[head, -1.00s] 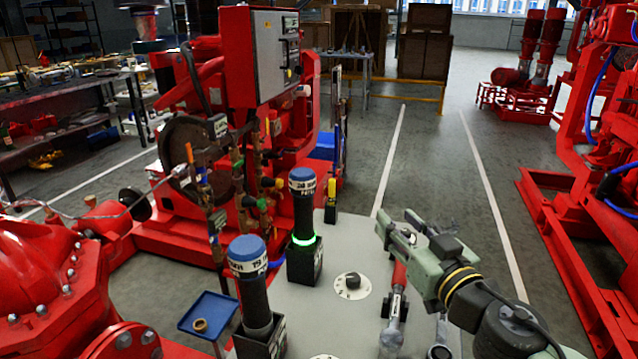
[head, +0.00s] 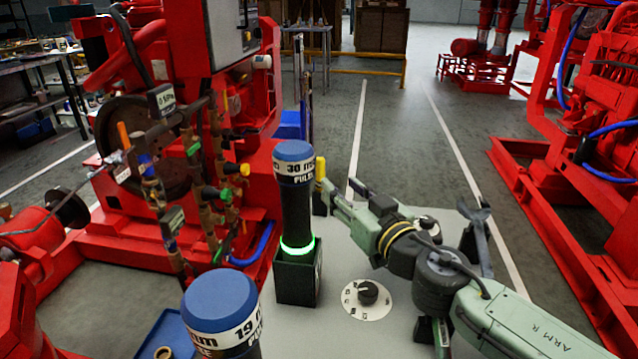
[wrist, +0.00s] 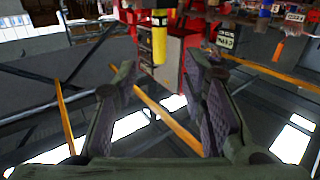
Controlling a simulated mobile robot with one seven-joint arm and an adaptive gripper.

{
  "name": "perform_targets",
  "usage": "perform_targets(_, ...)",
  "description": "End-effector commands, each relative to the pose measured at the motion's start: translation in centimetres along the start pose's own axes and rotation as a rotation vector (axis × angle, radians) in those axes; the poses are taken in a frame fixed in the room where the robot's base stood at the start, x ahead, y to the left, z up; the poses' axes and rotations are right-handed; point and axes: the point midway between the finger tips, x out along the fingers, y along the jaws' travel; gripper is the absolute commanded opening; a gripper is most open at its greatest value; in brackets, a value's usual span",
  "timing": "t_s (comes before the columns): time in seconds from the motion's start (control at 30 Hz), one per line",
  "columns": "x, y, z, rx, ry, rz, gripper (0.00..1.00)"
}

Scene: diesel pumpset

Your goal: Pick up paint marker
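The paint marker (head: 320,168) has a yellow upper end and shows just right of the blue-topped dark cylinder in the head view.
The blue-topped cylinder (head: 296,205) with a green glowing ring stands close left of my gripper. Another blue-topped cylinder (head: 222,318) is nearer. A dial (head: 367,293) and an upright wrench-like tool (head: 476,235) are on the grey table (head: 330,335). Red machinery (head: 180,100) stands at left.

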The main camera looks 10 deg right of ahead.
Motion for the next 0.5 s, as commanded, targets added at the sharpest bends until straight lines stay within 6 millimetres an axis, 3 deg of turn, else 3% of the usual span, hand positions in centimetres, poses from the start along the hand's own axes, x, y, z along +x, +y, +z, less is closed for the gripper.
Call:
perform_targets(0.27,2.5,0.0,0.0,-0.001,-0.001,0.0,0.38)
perform_targets(0.5,6.1,0.0,-0.1,-0.001,-0.001,0.0,0.38)
